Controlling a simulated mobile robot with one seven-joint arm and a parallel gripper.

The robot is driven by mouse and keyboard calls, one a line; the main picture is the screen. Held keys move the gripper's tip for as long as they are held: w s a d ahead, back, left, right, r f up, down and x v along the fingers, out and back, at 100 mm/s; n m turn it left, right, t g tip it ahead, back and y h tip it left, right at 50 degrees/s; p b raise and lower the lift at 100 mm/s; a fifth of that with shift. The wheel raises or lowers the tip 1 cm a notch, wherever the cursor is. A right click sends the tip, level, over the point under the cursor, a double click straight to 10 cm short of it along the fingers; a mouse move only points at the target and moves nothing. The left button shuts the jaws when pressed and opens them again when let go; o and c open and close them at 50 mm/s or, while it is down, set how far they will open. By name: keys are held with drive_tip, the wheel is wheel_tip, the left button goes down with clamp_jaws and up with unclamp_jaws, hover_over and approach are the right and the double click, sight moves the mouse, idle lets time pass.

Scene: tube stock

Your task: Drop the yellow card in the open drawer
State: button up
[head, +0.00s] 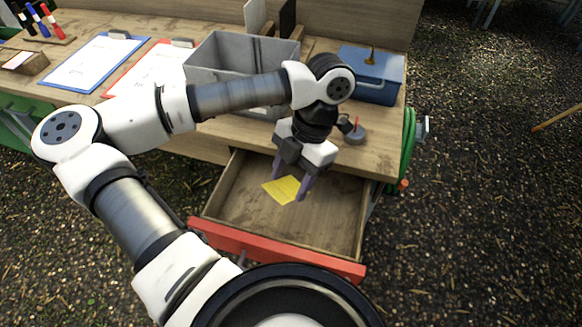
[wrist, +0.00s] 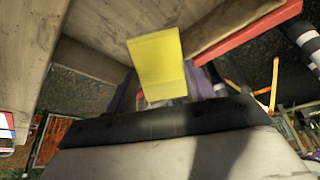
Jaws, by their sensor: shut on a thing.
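The yellow card (head: 281,190) is between the fingertips of my gripper (head: 288,190), which is shut on it. In the head view the card and the fingers appear over the inside of the open drawer (head: 330,222). The drawer has a wooden floor and a red front, and is pulled out from below the bench top. In the wrist view the card (wrist: 157,62) stands out beyond the gripper's dark edge, with wooden surfaces behind it. The exact height of the card above the drawer floor is hard to tell.
A grey bin (head: 228,55) and a blue box (head: 372,75) stand on the bench (head: 205,140). A small grey round object (head: 355,136) sits near its front edge. Clipboards (head: 88,62) lie at left. A green hose (head: 408,145) hangs at the bench's right side.

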drive_tip(key=shift+f+b, duration=1.4)
drive_tip(key=shift+f, duration=2.05)
drive_tip(key=o, duration=1)
drive_tip(key=shift+o, duration=0.2)
drive_tip(key=b, duration=0.2)
approach(295, 186)
drive_tip(key=shift+w+d+r, duration=0.15)
drive_tip(key=shift+w+r, duration=0.05)
drive_tip(key=shift+w, duration=0.1)
drive_tip(key=shift+s+f, duration=0.1)
drive_tip(key=shift+s, duration=0.05)
